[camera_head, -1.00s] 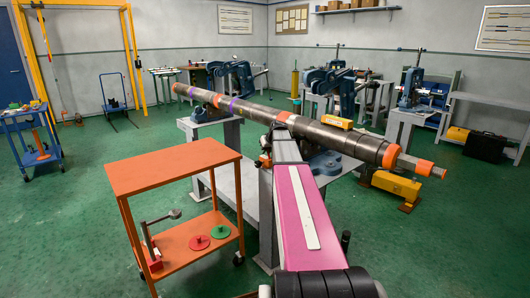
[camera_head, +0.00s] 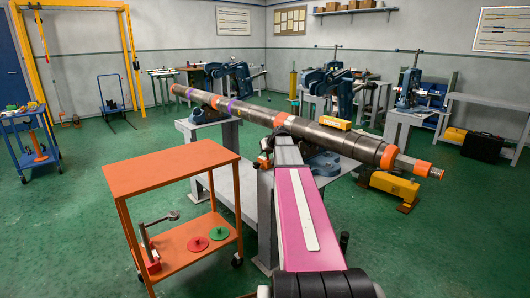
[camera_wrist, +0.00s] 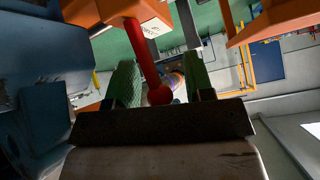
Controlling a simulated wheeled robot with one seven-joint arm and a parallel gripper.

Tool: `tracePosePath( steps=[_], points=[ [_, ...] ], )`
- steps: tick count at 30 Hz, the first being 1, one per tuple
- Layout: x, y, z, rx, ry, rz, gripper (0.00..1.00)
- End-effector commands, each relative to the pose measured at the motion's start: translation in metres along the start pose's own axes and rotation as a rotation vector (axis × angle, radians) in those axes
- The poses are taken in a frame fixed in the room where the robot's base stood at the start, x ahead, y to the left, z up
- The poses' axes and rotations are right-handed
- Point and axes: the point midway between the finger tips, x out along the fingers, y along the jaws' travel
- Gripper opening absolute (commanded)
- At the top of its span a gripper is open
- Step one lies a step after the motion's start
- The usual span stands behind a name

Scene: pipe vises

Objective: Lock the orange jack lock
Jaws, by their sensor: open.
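In the wrist view an orange block (camera_wrist: 114,11), which looks like the orange jack lock, carries a red lever (camera_wrist: 142,55) with a round knob at its end. My gripper (camera_wrist: 157,78) is open, with a green-padded finger on each side of the lever. The knob lies between the fingers, close to the dark palm. I cannot tell whether either finger touches it. In the head view my arm reaches toward the blue vise (camera_head: 322,163) under the near part of the long pipe (camera_head: 330,136). There my fingers and the lever are too small or hidden to make out.
The long pipe with orange bands crosses above my arm. An orange cart (camera_head: 172,166) stands to the left, with a red and a green disc on its lower shelf. A yellow jack (camera_head: 394,184) stands under the pipe's right end. Green floor is free at the front right.

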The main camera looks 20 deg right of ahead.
Motion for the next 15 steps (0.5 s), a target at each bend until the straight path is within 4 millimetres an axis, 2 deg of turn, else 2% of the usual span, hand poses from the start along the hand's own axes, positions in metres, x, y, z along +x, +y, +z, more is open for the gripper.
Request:
tracePosePath(
  steps=[5,15],
  points=[
    [-0.017,0.000,0.001,0.001,0.000,0.001,0.48],
    [-0.080,-0.001,0.002,0.000,0.001,0.001,0.48]
  ],
)
